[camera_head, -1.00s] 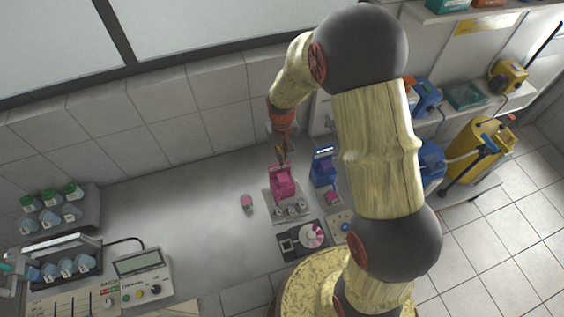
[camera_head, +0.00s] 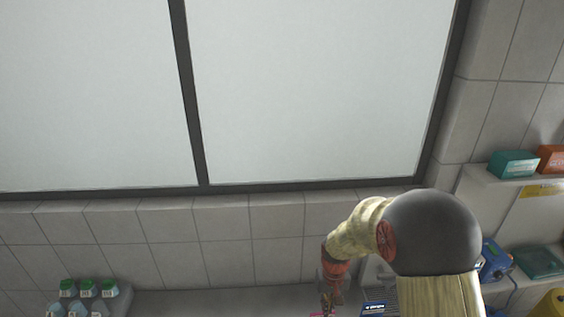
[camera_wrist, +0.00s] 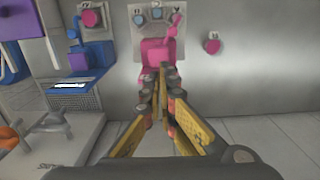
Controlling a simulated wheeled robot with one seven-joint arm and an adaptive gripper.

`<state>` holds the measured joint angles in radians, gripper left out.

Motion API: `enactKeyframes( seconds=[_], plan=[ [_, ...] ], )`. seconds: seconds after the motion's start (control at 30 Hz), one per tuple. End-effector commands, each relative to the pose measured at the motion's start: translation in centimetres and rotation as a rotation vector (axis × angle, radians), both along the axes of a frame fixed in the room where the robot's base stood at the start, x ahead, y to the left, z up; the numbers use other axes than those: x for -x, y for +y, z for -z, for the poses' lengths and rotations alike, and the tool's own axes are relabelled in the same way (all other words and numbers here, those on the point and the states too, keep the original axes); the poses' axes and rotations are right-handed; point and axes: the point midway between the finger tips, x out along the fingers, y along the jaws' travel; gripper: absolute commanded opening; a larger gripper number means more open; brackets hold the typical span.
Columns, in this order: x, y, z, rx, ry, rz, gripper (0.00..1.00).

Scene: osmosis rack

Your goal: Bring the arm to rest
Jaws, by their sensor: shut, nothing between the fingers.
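My gripper (camera_wrist: 160,108) points down in the wrist view with its two yellow-and-grey fingers together at the tips and nothing between them. Beyond the tips is a pink device (camera_wrist: 154,55) on a pale base plate. In the head view my arm comes up at the lower right and bends over to the left. My gripper (camera_head: 330,295) hangs at the bottom edge there, above a sliver of the bench.
The wrist view shows a blue device (camera_wrist: 88,60) to the left, a small pink-topped item (camera_wrist: 212,46) on the right, and clear grey bench at right. The head view shows green-capped bottles (camera_head: 88,290) at lower left and shelf boxes (camera_head: 513,164) at right.

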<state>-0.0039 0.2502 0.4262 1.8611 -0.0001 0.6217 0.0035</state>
Motion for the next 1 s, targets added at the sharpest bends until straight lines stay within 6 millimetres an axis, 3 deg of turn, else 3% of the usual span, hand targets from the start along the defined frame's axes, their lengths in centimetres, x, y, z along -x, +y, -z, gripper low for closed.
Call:
enactKeyframes(
  seconds=[0.13, 0.2, 0.43, 0.7, 1.0],
  plan=[
    [3.5, 0.0, 0.5, 0.000, 0.079, -0.001, 0.00],
    [5.5, 0.0, -0.9, 0.000, 0.101, -0.001, 0.00],
    [9.4, -0.1, -3.8, 0.000, 0.074, -0.002, 0.00],
    [14.5, -0.1, -6.2, 0.000, -0.048, -0.002, 0.00],
    [20.0, -0.2, -5.9, 0.000, -0.251, -0.001, 0.00]
  ],
)
